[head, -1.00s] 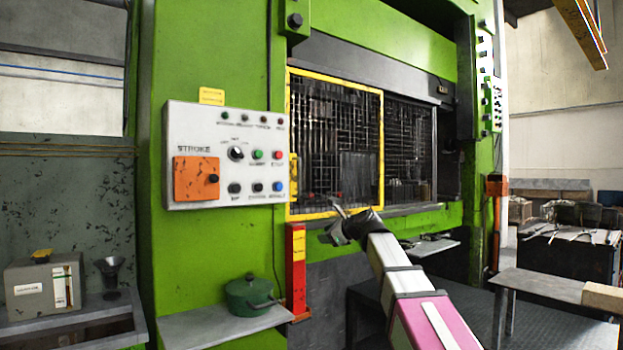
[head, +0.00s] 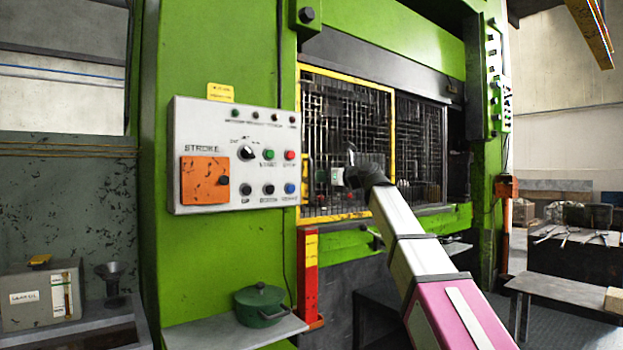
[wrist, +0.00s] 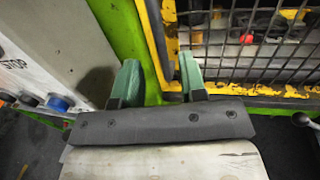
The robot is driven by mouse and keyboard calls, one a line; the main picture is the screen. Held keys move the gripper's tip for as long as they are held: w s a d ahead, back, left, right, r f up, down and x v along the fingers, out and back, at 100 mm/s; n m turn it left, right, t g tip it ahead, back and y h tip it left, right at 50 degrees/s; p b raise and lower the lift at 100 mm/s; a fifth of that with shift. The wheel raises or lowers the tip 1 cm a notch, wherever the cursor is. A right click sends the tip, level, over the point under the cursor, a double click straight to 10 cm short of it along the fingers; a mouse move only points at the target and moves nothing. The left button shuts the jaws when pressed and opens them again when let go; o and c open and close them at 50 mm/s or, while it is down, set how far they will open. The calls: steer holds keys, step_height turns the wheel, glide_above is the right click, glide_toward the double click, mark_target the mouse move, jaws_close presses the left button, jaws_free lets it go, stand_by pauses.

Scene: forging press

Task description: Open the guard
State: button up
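The guard is a yellow-framed mesh panel (head: 345,140) across the left part of the press opening, and it looks closed. A yellow upright handle (head: 307,172) shows at its left edge. My gripper (wrist: 159,70) is in front of the guard's lower left part. In the wrist view its two green fingers are spread apart with nothing held. The guard's yellow frame (wrist: 290,101) runs beyond and right of the fingers, and a yellow upright strip shows between them. I cannot tell the exact depth gap. In the head view my wrist hides the fingertips partly.
A white control panel (head: 235,155) with buttons and an orange plate juts out left of the guard, close to my gripper. Below are a red post (head: 308,275) and a shelf with a green pot (head: 260,305). A bench (head: 560,290) stands at the right.

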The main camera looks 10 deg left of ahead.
mark_target(311, 195)
steer(key=x, duration=0.6)
steer(key=shift+w+a, duration=0.2)
steer(key=shift+a, duration=0.15)
jaws_close()
